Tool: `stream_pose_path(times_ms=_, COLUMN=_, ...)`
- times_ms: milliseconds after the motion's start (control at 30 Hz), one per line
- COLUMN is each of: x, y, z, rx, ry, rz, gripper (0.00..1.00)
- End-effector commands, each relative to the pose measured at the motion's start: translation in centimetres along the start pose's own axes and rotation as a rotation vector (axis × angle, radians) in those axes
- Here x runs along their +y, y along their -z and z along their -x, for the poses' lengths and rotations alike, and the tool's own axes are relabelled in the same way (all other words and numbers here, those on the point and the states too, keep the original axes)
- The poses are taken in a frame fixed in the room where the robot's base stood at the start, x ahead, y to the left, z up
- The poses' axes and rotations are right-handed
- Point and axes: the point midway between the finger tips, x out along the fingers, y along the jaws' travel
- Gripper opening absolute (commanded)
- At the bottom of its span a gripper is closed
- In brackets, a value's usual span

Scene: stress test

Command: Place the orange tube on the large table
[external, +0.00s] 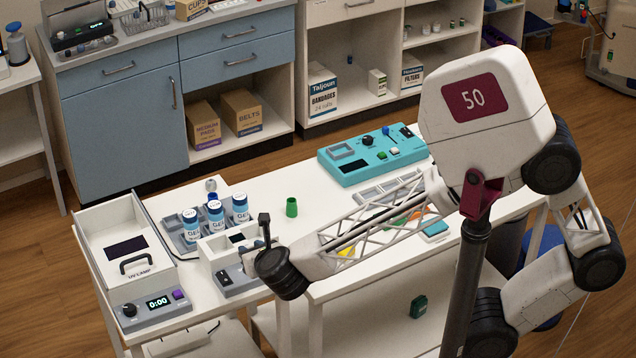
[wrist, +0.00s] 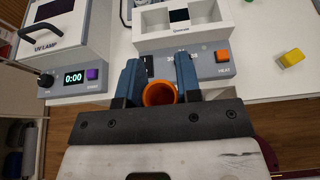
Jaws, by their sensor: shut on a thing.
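My gripper (wrist: 158,82) is shut on the orange tube (wrist: 147,98), which sits between its two blue-grey fingers with its round open mouth facing the wrist camera. In the external view, my gripper (external: 263,238) is at the front of the tables, beside the white-and-grey heater. The orange tube cannot be made out there. The white large table (external: 325,213) extends to the right, partly behind my arm. In the wrist view, the tube overlaps the heater's front edge; I cannot tell its height or whether it touches anything.
The heater (wrist: 212,56) is close to my fingers.

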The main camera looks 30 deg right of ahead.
Motion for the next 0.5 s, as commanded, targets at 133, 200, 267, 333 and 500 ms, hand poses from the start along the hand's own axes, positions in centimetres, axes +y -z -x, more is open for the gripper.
stream_pose_path(times_ms=133, x=-0.1, y=3.4, z=-1.4, rx=0.001, ry=0.001, rz=0.002, gripper=0.10)
stream_pose_path(times_ms=200, x=0.0, y=4.7, z=-1.9, rx=0.001, ry=0.001, rz=0.001, gripper=0.10)
stream_pose_path(times_ms=267, x=0.0, y=5.5, z=-2.3, rx=0.000, ry=0.000, rz=0.001, gripper=0.10)
stream_pose_path(times_ms=333, x=0.0, y=6.3, z=-2.6, rx=0.000, ry=0.000, rz=0.000, gripper=0.10)
stream_pose_path(times_ms=500, x=0.0, y=7.0, z=-2.9, rx=0.000, ry=0.000, rz=-0.001, gripper=0.10)
